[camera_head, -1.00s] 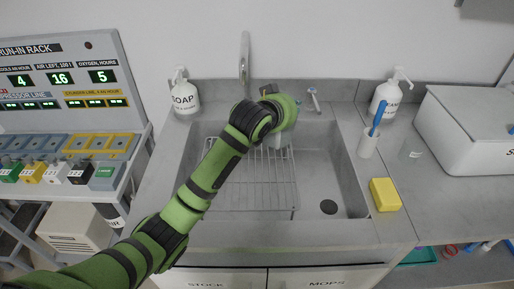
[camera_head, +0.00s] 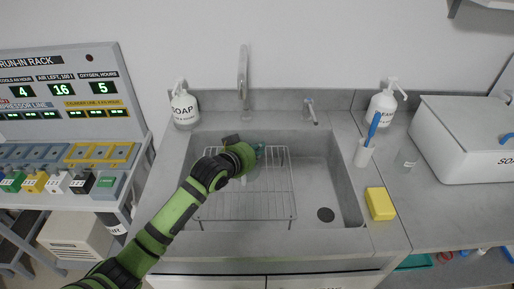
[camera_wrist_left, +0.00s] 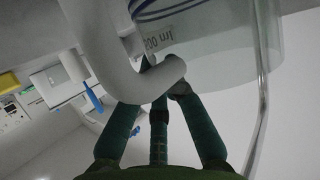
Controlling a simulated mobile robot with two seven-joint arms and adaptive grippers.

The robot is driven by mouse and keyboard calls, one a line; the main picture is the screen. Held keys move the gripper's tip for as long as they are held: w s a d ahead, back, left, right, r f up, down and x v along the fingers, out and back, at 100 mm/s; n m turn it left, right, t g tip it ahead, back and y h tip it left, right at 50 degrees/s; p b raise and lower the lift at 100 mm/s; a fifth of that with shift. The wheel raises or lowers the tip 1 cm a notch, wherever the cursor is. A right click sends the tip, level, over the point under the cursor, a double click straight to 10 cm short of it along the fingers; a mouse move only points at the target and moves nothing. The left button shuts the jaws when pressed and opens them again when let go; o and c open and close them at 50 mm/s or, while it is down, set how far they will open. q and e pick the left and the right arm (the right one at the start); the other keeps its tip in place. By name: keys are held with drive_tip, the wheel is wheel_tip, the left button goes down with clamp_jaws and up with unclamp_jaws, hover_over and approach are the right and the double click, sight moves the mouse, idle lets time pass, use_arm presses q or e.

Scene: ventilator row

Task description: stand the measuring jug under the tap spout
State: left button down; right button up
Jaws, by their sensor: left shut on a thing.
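The measuring jug (camera_wrist_left: 225,40) is clear, with a white handle (camera_wrist_left: 135,82) and upside-down volume print in the left wrist view. My left gripper (camera_wrist_left: 155,75) is shut on that handle. In the head view the gripper (camera_head: 258,152) is over the back of the sink, and my wrist hides most of the jug. The tap spout (camera_head: 243,68) rises behind the sink, up and left of the gripper in the picture. A thin curved metal pipe beside the jug in the wrist view looks like the tap (camera_wrist_left: 263,100). My right gripper is not in view.
A wire rack (camera_head: 240,212) lies in the sink (camera_head: 345,190) below my arm. A soap bottle (camera_head: 184,108) stands at the back left. A tap lever (camera_head: 310,108), brush cup (camera_head: 363,152) and yellow sponge (camera_head: 379,203) are to the right.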

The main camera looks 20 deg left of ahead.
use_arm(q)
drive_tip(key=c, duration=1.3)
unclamp_jaws()
drive_tip(key=b+v, duration=0.1)
drive_tip(key=v, duration=1.1)
